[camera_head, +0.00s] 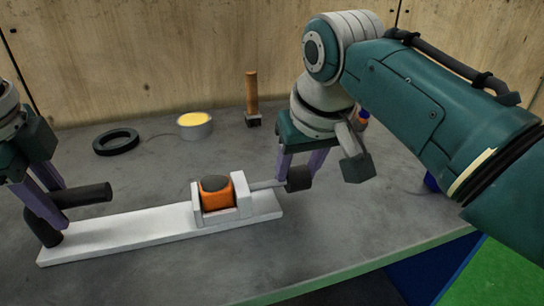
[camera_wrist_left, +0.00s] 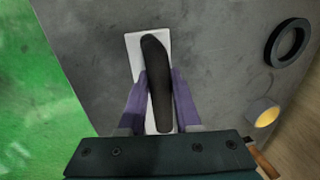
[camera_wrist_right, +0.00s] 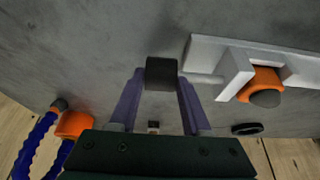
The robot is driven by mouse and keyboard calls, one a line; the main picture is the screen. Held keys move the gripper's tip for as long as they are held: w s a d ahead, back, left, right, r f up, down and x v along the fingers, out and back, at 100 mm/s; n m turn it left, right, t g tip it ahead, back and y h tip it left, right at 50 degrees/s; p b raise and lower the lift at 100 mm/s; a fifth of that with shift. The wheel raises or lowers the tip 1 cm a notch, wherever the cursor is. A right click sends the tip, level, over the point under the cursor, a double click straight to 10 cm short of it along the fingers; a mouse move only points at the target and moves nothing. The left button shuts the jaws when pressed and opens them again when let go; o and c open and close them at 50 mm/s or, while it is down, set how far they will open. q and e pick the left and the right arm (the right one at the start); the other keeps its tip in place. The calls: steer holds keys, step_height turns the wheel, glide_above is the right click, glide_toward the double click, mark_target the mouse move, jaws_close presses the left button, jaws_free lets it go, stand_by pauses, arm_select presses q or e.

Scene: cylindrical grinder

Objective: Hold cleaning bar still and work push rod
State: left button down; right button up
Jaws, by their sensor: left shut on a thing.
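The cleaning bar is a long white base (camera_head: 130,232) lying on the grey table, with an orange block with a dark top (camera_head: 216,197) in its bracket. A black handle (camera_head: 82,195) stands at its left end. My left gripper (camera_head: 45,210) is shut on this handle, which also shows between the fingers in the left wrist view (camera_wrist_left: 157,80). A thin push rod (camera_head: 266,184) leaves the bracket to the right and ends in a black knob (camera_head: 299,178). My right gripper (camera_wrist_right: 161,85) has its fingers on both sides of the knob (camera_wrist_right: 161,72); whether they press on it is unclear.
Behind the bar are a black ring (camera_head: 115,142), a tin with yellow contents (camera_head: 195,125) and a wooden-handled brush (camera_head: 252,98). A blue hose with orange fittings (camera_wrist_right: 75,125) lies near my right gripper. The table's front edge (camera_head: 370,262) is close.

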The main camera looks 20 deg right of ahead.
jaws_close()
stand_by(1.0)
